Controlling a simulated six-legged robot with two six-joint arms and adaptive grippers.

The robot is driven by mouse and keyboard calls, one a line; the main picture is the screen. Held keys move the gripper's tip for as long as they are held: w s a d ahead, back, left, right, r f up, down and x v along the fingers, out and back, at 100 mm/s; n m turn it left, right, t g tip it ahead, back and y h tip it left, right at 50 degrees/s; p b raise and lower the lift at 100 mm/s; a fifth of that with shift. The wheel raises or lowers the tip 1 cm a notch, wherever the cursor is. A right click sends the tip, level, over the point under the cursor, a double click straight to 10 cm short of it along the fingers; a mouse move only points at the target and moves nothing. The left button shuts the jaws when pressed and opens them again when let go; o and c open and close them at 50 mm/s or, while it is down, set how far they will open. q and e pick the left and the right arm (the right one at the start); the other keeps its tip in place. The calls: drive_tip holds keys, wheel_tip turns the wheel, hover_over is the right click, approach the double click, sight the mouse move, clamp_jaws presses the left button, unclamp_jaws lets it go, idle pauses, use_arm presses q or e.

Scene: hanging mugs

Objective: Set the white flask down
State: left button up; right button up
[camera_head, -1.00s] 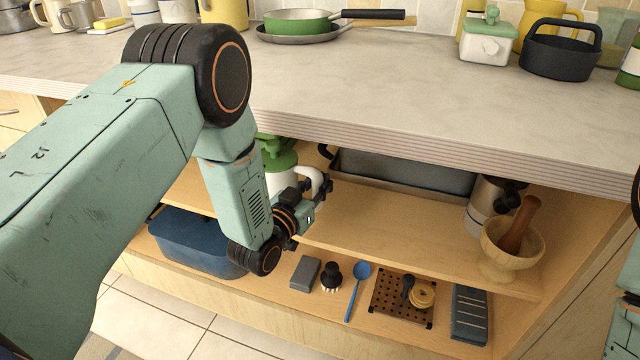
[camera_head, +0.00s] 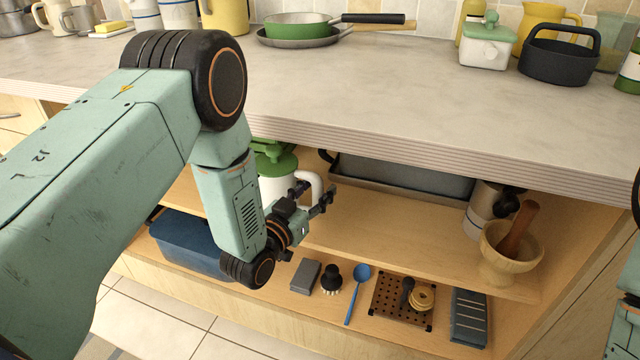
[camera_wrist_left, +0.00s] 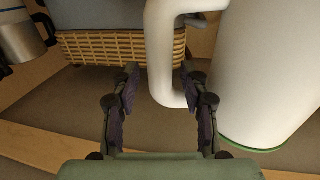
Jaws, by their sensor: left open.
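The white flask (camera_head: 272,190) with a green lid (camera_head: 272,158) is upright at the middle shelf, partly hidden behind my left wrist in the head view. Its body also shows at the right of the left wrist view (camera_wrist_left: 265,70), with a green rim at its base. Its base looks level with the shelf; I cannot see the contact clearly. My left gripper (camera_head: 315,194) is open at the flask's white handle (camera_wrist_left: 165,60). In the left wrist view its fingers (camera_wrist_left: 160,80) are spread, one on each side of the handle's lower part. My right gripper is out of view.
A metal canister (camera_head: 480,210) and mortar (camera_head: 508,255) stand farther right. The countertop (camera_head: 400,90) overhangs the shelf. The shelf middle (camera_head: 390,220) is clear.

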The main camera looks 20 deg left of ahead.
use_arm(q)
drive_tip(key=p+v, duration=0.2)
drive_tip(key=v, duration=0.8)
drive_tip(key=shift+p, duration=0.4)
drive_tip(key=s+f+n+g+y, duration=0.2)
drive_tip(key=s+f+g, duration=0.8)
drive_tip(key=s+f, duration=0.4)
drive_tip(key=s+a+f+n+g+y, duration=0.1)
drive_tip(key=s+g, duration=0.6)
drive_tip(key=s, duration=1)
drive_tip(key=shift+s+a+f+g+y, duration=0.3)
drive_tip(key=shift+f+y, duration=0.2)
drive_tip(key=shift+f, duration=0.2)
wheel_tip(320, 180, up, 4)
drive_tip(key=p, duration=0.3)
drive_tip(key=shift+s+d+f+p, duration=0.1)
drive_tip(key=shift+p, duration=0.25)
